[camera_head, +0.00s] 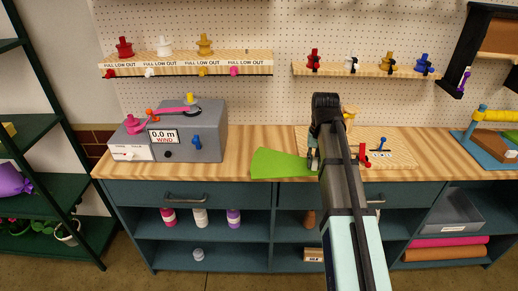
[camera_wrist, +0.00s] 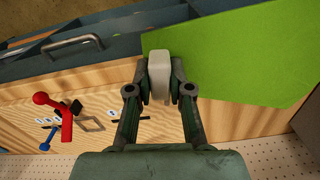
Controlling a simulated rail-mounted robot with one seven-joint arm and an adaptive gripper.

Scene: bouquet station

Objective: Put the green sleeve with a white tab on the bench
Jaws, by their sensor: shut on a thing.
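The green sleeve (camera_head: 282,163) is a flat, bright green piece at the front edge of the wooden bench (camera_head: 240,140) in the head view, left of my gripper (camera_head: 314,158). In the wrist view the green sleeve (camera_wrist: 240,60) spreads to the upper right, with its white tab (camera_wrist: 159,76) between my fingertips. My gripper (camera_wrist: 160,82) is shut on the white tab. The sleeve appears over the bench top near the front edge; I cannot tell whether it touches the wood. My arm hides part of the bench behind it in the head view.
A grey wind machine (camera_head: 200,135) stands on the bench at the left. A wooden board with a red lever (camera_head: 364,157) and a blue lever (camera_head: 381,146) lies right of my gripper. A drawer handle (camera_wrist: 72,42) sits below the bench edge. Bare wood shows behind the sleeve.

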